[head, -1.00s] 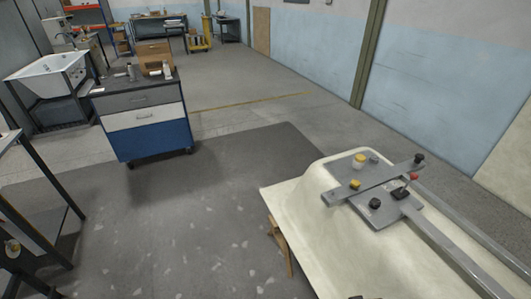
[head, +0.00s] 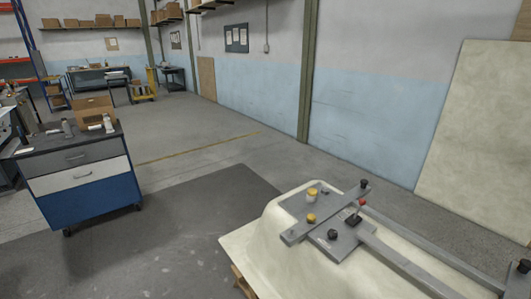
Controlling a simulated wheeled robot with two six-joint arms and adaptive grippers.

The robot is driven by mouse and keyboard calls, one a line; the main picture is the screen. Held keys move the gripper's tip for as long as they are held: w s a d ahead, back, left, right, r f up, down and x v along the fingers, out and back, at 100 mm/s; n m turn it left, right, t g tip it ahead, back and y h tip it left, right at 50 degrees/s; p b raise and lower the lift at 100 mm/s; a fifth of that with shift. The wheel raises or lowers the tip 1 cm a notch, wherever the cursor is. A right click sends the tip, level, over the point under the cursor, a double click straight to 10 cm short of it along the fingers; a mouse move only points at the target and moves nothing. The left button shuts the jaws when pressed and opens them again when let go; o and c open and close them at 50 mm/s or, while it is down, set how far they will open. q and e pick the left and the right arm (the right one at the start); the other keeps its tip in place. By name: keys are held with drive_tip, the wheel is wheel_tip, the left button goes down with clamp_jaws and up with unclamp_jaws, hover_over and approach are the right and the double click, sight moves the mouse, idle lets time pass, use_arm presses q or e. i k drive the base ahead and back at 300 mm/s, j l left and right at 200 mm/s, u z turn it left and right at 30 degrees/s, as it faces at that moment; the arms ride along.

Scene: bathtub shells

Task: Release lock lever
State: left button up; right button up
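A grey metal clamp fixture lies on the end of a cream tub shell (head: 270,240) at the lower right of the head view. A short lever with a red knob (head: 361,203) stands up from its plate (head: 330,236), beside a black knob (head: 364,184) on the end of the flat cross bar (head: 322,216). I take the red-knobbed lever to be the lock lever, but its locked or unlocked state cannot be told. Yellow knobs (head: 311,218) and another black knob (head: 333,234) sit on the fixture. Neither of my grippers is in view.
Long grey rails (head: 410,268) run from the fixture to the right edge. A blue and grey drawer cabinet (head: 82,178) with a cardboard box (head: 95,110) stands at left. A cream panel (head: 480,140) leans on the right wall. Floor between cabinet and shell is clear.

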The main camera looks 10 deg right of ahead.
sight(362, 201)
drive_tip(key=z, duration=1.35)
drive_tip(key=j+z, duration=0.2)
drive_tip(key=z, duration=0.25)
drive_tip(key=i+j+z, duration=0.1)
drive_tip(key=j+z, duration=0.2)
drive_tip(key=z, duration=0.15)
drive_tip(key=j+z, duration=0.25)
drive_tip(key=z, duration=0.2)
drive_tip(key=j+z, duration=0.1)
drive_tip(key=j, duration=0.35)
drive_tip(key=k+j+z, duration=0.1)
drive_tip(key=j, duration=0.3)
drive_tip(key=k+j+z, duration=0.1)
drive_tip(key=j, duration=0.35)
drive_tip(key=k+j+z, duration=0.1)
drive_tip(key=j, duration=0.3)
drive_tip(key=k, duration=0.05)
